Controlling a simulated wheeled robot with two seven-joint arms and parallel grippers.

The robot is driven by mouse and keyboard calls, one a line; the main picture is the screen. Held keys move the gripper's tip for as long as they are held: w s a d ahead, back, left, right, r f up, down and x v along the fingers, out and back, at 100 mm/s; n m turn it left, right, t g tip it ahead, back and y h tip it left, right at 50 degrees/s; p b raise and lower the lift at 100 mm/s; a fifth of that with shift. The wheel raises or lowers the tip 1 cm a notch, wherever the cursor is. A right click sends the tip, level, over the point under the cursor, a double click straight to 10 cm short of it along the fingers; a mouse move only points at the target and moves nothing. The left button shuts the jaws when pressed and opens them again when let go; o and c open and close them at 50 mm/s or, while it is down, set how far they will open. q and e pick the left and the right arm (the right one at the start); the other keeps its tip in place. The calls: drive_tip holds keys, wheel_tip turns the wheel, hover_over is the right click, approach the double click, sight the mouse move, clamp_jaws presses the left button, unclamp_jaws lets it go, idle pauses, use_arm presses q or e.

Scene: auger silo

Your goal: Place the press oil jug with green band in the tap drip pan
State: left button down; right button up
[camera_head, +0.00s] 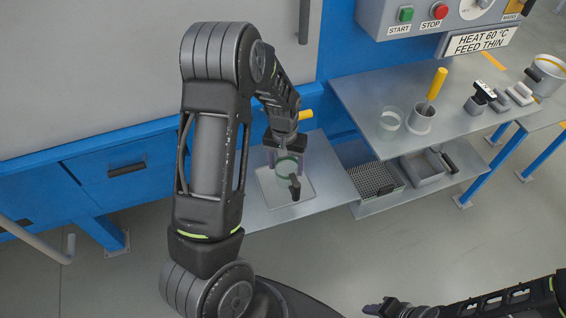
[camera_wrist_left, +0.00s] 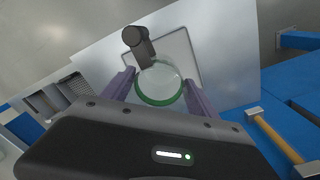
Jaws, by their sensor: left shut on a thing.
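The press oil jug (camera_head: 287,168) is a clear round vessel with a green band and a dark handle. My left gripper (camera_head: 286,158) is shut on it, with purple fingers on both sides; the jug also shows in the left wrist view (camera_wrist_left: 160,82), between the fingertips (camera_wrist_left: 160,77). The tap drip pan (camera_head: 268,190) is a shallow square grey tray on the low metal shelf, and it shows in the wrist view (camera_wrist_left: 185,45). The jug overlaps the pan in both views; whether it touches the pan floor is unclear. My right gripper (camera_head: 392,308) is at the lower right, its jaws unclear.
A yellow tap handle (camera_head: 305,115) is just behind the jug. To the right, a metal bench (camera_head: 365,90) holds a clear cup (camera_head: 390,119) and a metal pot (camera_head: 420,120) with a yellow-handled tool. A grated tray (camera_head: 376,180) and a grey bin (camera_head: 424,168) sit below it.

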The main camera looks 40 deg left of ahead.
sight(283, 165)
use_arm(q)
drive_tip(key=shift+w+a, duration=0.55)
drive_tip(key=shift+a, duration=0.25)
drive_tip(key=shift+a, duration=0.1)
drive_tip(key=shift+w+a, duration=0.25)
drive_tip(key=shift+a, duration=0.05)
wheel_tip(283, 165, down, 4)
drive_tip(key=shift+r+p, duration=0.2)
drive_tip(key=shift+p, duration=0.25)
